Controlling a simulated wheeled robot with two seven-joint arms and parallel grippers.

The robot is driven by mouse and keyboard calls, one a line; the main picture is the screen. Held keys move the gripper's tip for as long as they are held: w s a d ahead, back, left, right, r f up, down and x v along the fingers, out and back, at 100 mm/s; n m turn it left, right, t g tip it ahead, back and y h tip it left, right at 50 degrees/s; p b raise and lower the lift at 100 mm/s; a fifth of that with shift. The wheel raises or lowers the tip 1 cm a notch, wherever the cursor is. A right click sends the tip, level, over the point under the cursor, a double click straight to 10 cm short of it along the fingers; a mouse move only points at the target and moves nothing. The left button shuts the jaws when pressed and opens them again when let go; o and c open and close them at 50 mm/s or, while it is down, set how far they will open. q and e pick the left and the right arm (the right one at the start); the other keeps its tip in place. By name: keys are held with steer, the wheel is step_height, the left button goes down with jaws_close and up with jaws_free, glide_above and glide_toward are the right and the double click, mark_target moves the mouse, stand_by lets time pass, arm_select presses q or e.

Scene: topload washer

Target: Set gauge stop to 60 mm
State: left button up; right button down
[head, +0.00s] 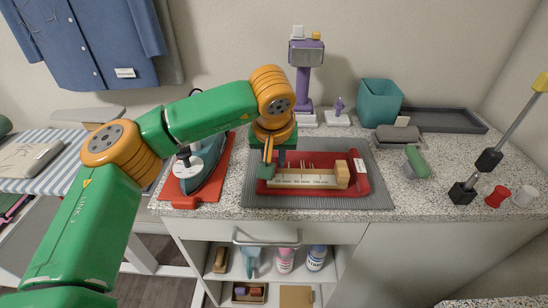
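The gauge is a red tray-like fixture (358,189) lying on a grey ribbed mat on the counter. A cream bar with dark marks (305,180) runs along its front, with thin upright pins behind it. A tan block (342,175) sits at the bar's right end. A small green piece (265,171) is at its left end; I cannot tell which of these is the stop. My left gripper (274,162) points down over the left end, close to the green piece. Its fingertips are small and partly hidden, so contact and opening are unclear. My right gripper is not in view.
A teal iron (205,170) on a red pad stands left of the mat. A purple stand (304,75) rises behind. A teal bin (380,102), a grey brush-like block (397,138) and a green-handled tool (416,163) lie to the right. The mat's right part is clear.

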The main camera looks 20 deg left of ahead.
arm_select(q)
jaws_close()
stand_by(1.1)
